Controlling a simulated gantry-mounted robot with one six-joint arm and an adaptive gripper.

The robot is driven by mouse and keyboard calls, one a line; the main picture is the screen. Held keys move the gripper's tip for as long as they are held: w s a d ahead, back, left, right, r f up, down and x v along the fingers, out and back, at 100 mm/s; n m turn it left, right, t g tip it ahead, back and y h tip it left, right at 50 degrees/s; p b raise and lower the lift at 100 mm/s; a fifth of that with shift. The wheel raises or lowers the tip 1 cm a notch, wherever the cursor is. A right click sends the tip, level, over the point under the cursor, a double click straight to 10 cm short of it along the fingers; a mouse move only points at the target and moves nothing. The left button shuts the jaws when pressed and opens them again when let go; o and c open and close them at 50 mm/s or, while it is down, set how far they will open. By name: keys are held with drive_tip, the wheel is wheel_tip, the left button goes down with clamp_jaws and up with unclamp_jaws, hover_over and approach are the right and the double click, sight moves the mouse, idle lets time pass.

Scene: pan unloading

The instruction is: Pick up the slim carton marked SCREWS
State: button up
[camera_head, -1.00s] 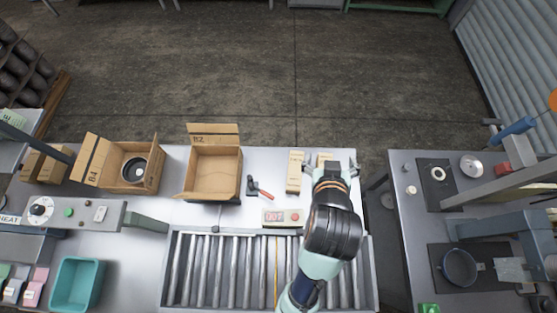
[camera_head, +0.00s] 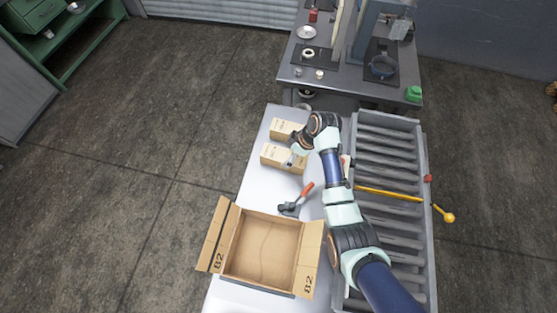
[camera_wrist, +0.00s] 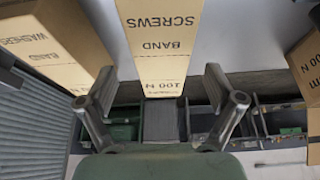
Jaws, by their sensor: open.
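In the wrist view, the slim tan carton marked SCREWS (camera_wrist: 160,25) stretches from the top edge down to between my fingers, its printed face showing. My gripper (camera_wrist: 160,88) is open, with one finger on each side of the carton's near end; I cannot tell whether they touch it. In the head view, my gripper (camera_head: 294,158) is over the table end with two tan cartons, a nearer one (camera_head: 275,155) and a farther one (camera_head: 281,129). Their print is too small to read there, and my arm partly covers them.
In the wrist view, a WASHERS carton (camera_wrist: 45,45) lies left and another carton (camera_wrist: 310,70) right. A roller conveyor (camera_head: 392,205) runs along the right.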

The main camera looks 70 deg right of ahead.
sight(286, 156)
drive_tip(key=x, duration=0.5)
drive_tip(key=shift+w+a+f+b, duration=0.1)
drive_tip(key=shift+f+b, duration=0.2)
drive_tip(key=shift+f, duration=0.1)
drive_tip(key=c, duration=1.4)
drive_tip(key=shift+c, duration=0.2)
drive_tip(key=shift+r, duration=0.15)
wheel_tip(286, 156, up, 20)
drive_tip(key=p, duration=0.1)
drive_tip(key=shift+p, duration=0.4)
